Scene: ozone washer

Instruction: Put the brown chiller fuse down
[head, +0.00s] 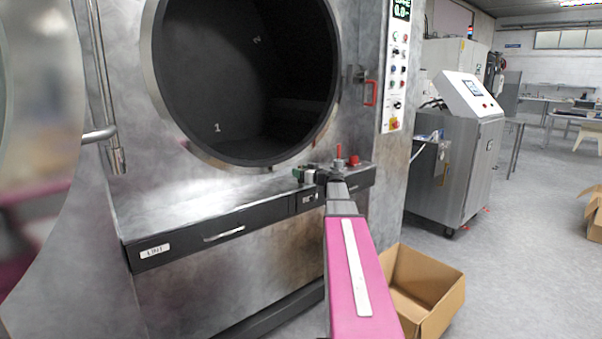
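My arm reaches forward to the ledge below the washer's round opening. My gripper (318,176) is at the ledge's right part, small and partly hidden by my own wrist. I cannot see whether its fingers are open or shut. I cannot make out a brown fuse for certain. A small greenish piece (299,174) shows just left of my gripper; I cannot tell whether it is held or touching. A small upright red-tipped part (339,152) and a red piece (354,160) show just beyond my wrist.
The washer's dark round chamber (245,85) stands open above the ledge (190,205), whose left part is bare. A drawer front (215,237) runs below. An open empty cardboard box (443,308) stands on the floor at right. A steel console (460,160) stands farther right.

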